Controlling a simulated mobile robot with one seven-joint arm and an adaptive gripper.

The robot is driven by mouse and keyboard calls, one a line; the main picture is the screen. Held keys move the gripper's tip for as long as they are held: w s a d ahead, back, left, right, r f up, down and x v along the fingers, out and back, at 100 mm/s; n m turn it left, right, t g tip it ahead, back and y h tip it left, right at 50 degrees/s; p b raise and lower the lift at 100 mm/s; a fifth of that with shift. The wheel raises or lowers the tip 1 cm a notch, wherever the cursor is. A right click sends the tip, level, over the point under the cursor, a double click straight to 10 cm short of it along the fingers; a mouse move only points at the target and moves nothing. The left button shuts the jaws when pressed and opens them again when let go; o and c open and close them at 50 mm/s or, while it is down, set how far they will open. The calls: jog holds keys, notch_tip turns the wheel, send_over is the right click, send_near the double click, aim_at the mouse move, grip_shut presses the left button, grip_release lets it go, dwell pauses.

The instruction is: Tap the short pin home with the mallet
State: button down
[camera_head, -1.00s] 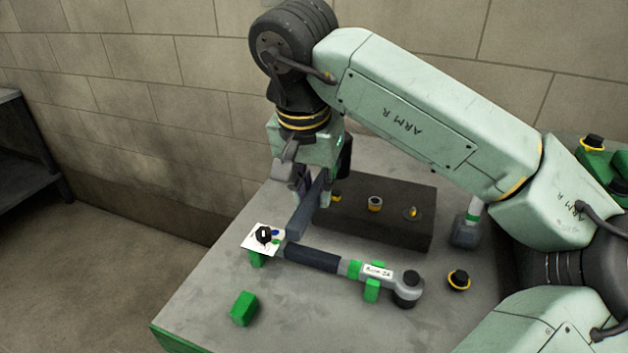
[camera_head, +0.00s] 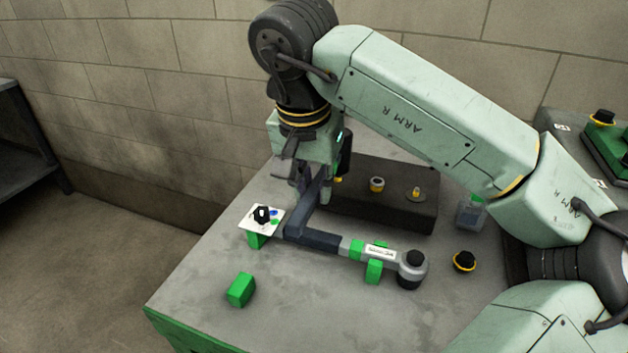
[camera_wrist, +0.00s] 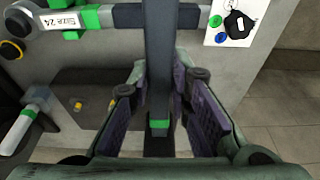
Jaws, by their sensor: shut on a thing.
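My gripper (camera_head: 313,192) is shut on a long dark bar (camera_head: 308,214) with a green band near one end. The bar also shows in the wrist view (camera_wrist: 160,60), upright between the fingers and crossing over a wrench handle. Whether it is the mallet I cannot tell; no mallet head shows on it. A dark block (camera_head: 390,218) stands behind and right of the gripper. Which is the short pin is unclear. My gripper covers the block's left end.
The "Size 24" wrench (camera_head: 320,241) lies across green supports (camera_head: 373,271) in front. A grey tool (camera_head: 471,214) with a green band is at right. A green block (camera_head: 241,290) sits front left, with bare bench around.

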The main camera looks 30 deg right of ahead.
jog(key=shift+x, duration=1.05)
jog(key=shift+p+v, duration=1.45)
jog(key=shift+v, duration=0.8)
jog(key=shift+w+d, duration=0.15)
jog(key=shift+r, duration=0.1)
jog(key=shift+w+d+r+p, duration=0.15)
jog(key=shift+r+p, duration=0.4)
jog(key=shift+p, duration=0.45)
jog(key=shift+f+g+y, duration=0.1)
jog(key=shift+g+y, duration=0.2)
jog(key=shift+f, duration=0.1)
